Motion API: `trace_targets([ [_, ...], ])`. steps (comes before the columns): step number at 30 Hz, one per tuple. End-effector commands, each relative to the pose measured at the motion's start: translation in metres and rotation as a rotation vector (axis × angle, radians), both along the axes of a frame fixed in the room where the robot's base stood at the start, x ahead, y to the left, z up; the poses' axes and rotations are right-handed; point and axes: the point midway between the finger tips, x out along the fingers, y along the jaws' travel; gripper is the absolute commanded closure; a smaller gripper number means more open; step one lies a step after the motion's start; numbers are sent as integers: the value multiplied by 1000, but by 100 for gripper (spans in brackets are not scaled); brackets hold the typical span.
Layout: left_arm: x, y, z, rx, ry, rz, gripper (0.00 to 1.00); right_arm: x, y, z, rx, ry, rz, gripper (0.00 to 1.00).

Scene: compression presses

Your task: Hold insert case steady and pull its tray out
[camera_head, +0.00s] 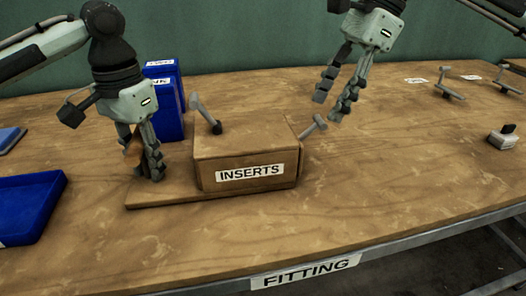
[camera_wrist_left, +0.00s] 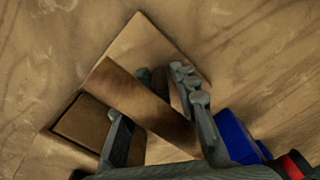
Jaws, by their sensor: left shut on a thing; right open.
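The insert case (camera_head: 245,150) is a brown wooden box labelled INSERTS on a flat wooden base board (camera_head: 160,197). A grey T-shaped handle (camera_head: 315,127) sticks out at its right end; the tray itself is hidden inside. My left gripper (camera_head: 145,170) is shut on an upright wooden piece at the base board's left end. In the left wrist view that wooden piece (camera_wrist_left: 150,108) passes between the fingers, with the base board (camera_wrist_left: 140,40) below. My right gripper (camera_head: 329,107) is open and empty, above and slightly right of the T-shaped handle, apart from it.
Blue bins (camera_head: 168,110) stand behind my left gripper, and a blue tray (camera_head: 30,205) lies at the left. Small grey fixtures (camera_head: 450,85) stand far right.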

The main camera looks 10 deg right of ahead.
Motion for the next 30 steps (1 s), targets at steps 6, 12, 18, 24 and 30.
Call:
trace_targets([
  [6, 0, -1, 2, -3, -1, -4, 100, 0, 11, -26, 1, 2, 0, 48],
  [12, 0, -1, 2, -3, -1, -3, 100, 0, 16, -39, 1, 0, -1, 48],
  [18, 0, -1, 2, -4, -2, -3, 100, 0, 17, -41, 1, 0, 0, 48],
  [24, 0, -1, 2, -4, -2, -3, 100, 0, 17, -41, 1, 0, 0, 54],
  [30, 0, -1, 2, -4, -2, -3, 100, 0, 17, -41, 1, 0, 0, 79],
])
